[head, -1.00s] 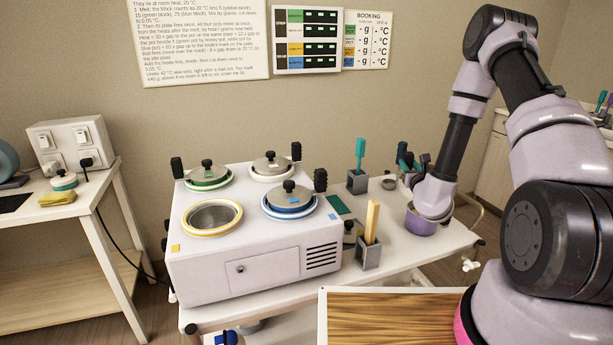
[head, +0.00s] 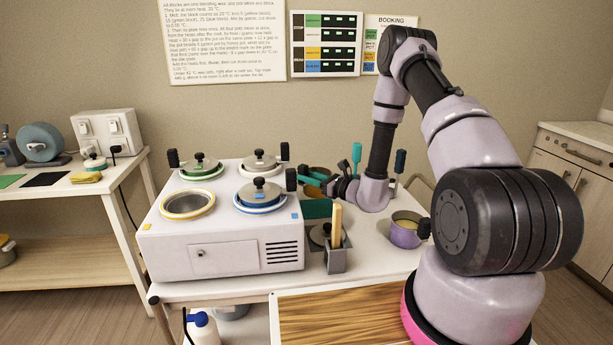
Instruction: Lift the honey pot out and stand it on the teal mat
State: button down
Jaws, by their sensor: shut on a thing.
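My gripper (head: 332,185) is shut, just behind the teal mat (head: 316,208) at the warmer's right side. A small amber-brown round shape (head: 319,171) shows at its fingers; it looks like the honey pot, mostly hidden by the fingers. I cannot see whether its base touches anything. The white warmer (head: 222,247) stands left of my gripper. Its yellow-ringed well (head: 188,204) is open and empty. The green, blue and rear wells carry lidded pots.
A lilac pot (head: 405,233) with pale yellow contents stands right of my forearm. A grey holder with a wooden stick (head: 336,236) and a dark round lid stand in front of the mat. A teal spatula (head: 357,154) stands behind. A wooden board (head: 340,315) lies in front.

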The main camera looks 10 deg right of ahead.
jog(key=shift+d, duration=0.1)
jog(key=shift+f, duration=3.5)
jog(key=c, duration=0.5)
grip_release()
jog(key=shift+s+d, duration=0.1)
jog(key=shift+s, duration=0.05)
jog(key=shift+v, duration=3.85)
